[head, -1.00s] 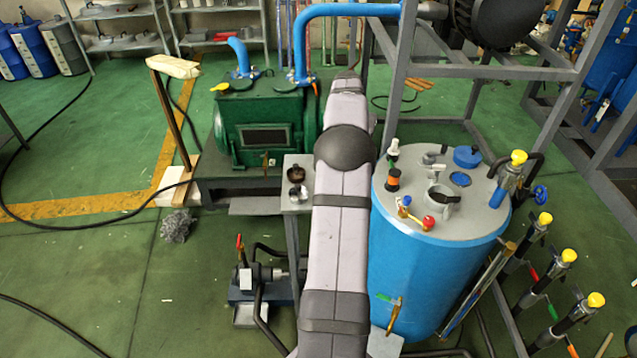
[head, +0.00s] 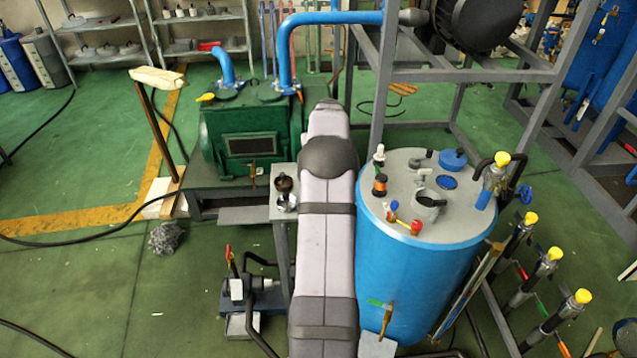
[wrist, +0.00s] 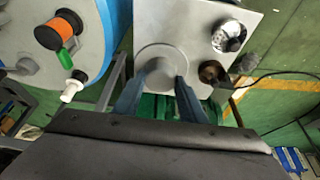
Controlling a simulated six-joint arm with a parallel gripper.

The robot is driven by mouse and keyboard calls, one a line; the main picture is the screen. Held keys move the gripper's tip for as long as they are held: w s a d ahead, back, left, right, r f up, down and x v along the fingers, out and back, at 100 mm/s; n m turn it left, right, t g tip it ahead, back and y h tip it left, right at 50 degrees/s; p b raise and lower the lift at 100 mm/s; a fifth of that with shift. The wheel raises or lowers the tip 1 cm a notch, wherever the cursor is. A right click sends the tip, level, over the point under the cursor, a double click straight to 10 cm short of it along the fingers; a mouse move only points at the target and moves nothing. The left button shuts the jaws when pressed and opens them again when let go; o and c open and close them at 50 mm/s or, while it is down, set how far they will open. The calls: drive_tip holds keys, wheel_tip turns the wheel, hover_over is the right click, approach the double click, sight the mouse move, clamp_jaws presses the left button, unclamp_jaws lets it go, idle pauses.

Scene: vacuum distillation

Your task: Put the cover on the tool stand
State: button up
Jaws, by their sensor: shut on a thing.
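The cover (wrist: 153,55) is a round grey disc with a knob in the wrist view. My gripper (wrist: 160,78) is shut on its knob, one dark blue finger on each side. The cover lies over the grey square top of what looks like the tool stand (wrist: 190,18); whether it touches the top, I cannot tell. In the head view the stand's top (head: 283,215) shows at the left of my arm, partly hidden by it. My gripper and the cover are hidden behind my arm there.
A brown cup-like part (head: 284,183) and a small metal part (head: 286,203) occupy the stand's left side. The blue tank (head: 410,270) with fittings stands close on the right. A green pump (head: 245,135) is behind the stand. Open floor lies left.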

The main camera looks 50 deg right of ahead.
drive_tip(key=shift+f+p, duration=0.95)
drive_tip(key=shift+f, duration=2.6)
drive_tip(key=shift+f, duration=0.2)
drive_tip(key=o, duration=1.2)
drive_tip(key=shift+r, duration=0.25)
drive_tip(key=b+v, duration=0.3)
drive_tip(key=v, duration=0.9)
